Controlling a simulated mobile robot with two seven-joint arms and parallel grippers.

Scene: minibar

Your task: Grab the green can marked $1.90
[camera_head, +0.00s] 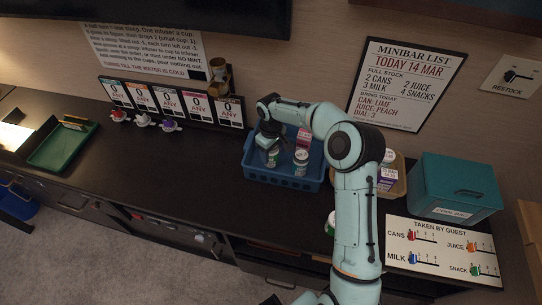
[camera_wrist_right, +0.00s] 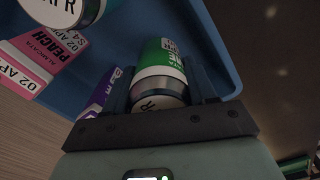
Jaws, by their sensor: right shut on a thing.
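A green and white can (camera_wrist_right: 162,62) is between the two fingers of my right gripper (camera_wrist_right: 161,88) in the wrist view, and the fingers are shut on it. Its price is not legible. In the head view my right gripper (camera_head: 268,140) is over the left part of a blue basket (camera_head: 262,178), with the held can (camera_head: 272,158) just below it. A second can (camera_head: 301,161) stands to the right in the basket. It also shows at the top left of the wrist view (camera_wrist_right: 75,12). My left gripper is not in view.
A pink peach carton (camera_head: 304,138) stands in the basket. A tan tray (camera_head: 400,184) with cartons and a teal cool bag (camera_head: 455,188) are right of my arm. Another can (camera_head: 330,224) is partly hidden by my arm. The counter left of the basket is largely clear.

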